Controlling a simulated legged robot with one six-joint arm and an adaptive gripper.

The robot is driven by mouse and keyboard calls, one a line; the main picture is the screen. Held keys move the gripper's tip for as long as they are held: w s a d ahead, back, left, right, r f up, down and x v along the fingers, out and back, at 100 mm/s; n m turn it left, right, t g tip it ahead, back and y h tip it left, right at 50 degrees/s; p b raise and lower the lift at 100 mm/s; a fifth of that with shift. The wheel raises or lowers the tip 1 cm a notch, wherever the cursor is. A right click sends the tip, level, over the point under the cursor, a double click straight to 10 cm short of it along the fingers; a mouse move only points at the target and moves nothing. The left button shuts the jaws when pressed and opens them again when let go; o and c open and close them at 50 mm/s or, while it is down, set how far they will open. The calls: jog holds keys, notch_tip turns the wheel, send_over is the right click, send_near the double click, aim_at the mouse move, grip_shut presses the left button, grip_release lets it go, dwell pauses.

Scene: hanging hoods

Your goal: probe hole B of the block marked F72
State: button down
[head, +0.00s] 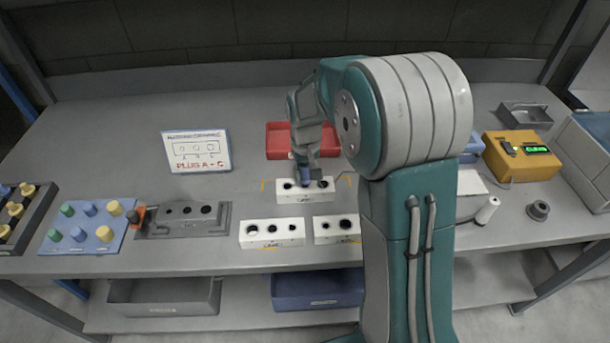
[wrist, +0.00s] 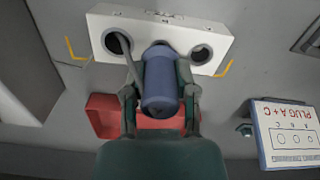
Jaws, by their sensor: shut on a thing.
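A white block (wrist: 203,30) with a row of holes lies between yellow corner marks; it also shows in the head view (head: 314,196). Its marking is too small to read. My gripper (wrist: 160,92) is shut on a blue cylindrical probe (wrist: 160,80). In the head view my gripper (head: 304,165) is over the middle of this block. The probe's far end lies over the middle hole's place and hides it; I cannot tell whether it is inside.
A red tray (head: 280,141) is behind the block. A sign (head: 197,151) reads "PLUG A + C". To the left are a grey holed fixture (head: 160,229) and a blue board of pegs (head: 73,243). A yellow device (head: 500,160) with a green display stands right.

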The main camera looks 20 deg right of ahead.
jog(key=shift+r, duration=2)
